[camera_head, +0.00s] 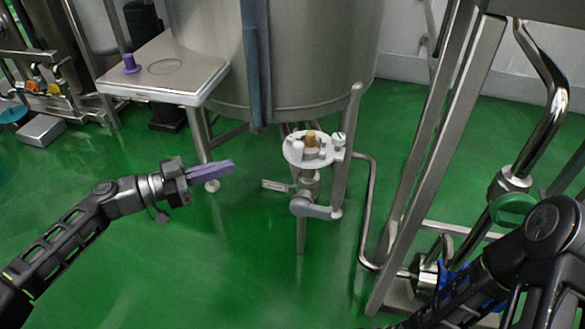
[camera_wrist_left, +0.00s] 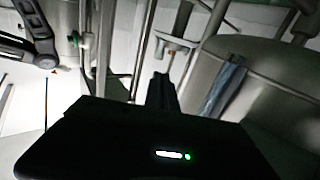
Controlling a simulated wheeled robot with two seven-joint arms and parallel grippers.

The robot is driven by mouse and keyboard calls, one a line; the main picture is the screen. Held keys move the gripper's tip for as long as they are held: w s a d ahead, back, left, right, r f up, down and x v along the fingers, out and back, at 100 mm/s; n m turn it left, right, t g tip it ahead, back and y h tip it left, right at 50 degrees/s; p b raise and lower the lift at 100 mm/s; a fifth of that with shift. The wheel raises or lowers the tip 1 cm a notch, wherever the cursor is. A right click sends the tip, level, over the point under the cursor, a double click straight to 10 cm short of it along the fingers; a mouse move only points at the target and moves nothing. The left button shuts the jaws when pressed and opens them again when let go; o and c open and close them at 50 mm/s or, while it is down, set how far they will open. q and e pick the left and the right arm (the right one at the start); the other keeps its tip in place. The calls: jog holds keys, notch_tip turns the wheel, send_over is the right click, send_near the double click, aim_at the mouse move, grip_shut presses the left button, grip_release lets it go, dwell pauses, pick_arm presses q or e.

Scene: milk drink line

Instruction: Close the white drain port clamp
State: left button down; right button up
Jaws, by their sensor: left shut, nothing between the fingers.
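The white drain port clamp (camera_head: 293,151) sits around the top of a steel drain fitting in front of the large tank. A tan piece (camera_head: 310,139) stands up in its middle, and a knob shows on its right side. Whether the clamp's halves meet is too small to tell. My left gripper (camera_head: 230,167) is to the left of the clamp, apart from it, with its purple-grey fingers shut and empty. The fingers also show in the left wrist view (camera_wrist_left: 161,92), dark and pointing ahead. My right arm enters at the lower right, but its gripper is outside the picture.
The steel tank (camera_head: 300,60) stands behind the clamp. A grey-handled valve (camera_head: 309,207) is below it. A small steel table (camera_head: 172,68) with a purple piece (camera_head: 130,63) is at the upper left. Steel frame posts (camera_head: 440,150) rise on the right. Green floor in front is clear.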

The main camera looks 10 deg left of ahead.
pick_arm(q)
jog(key=shift+m, duration=0.3)
jog(key=shift+f, duration=0.1)
jog(key=b, duration=0.4)
send_near(302, 148)
jog(key=w+d, duration=0.3)
jog(key=w, duration=0.1)
jog(key=shift+d+f, duration=0.3)
jog(key=shift+f, duration=0.05)
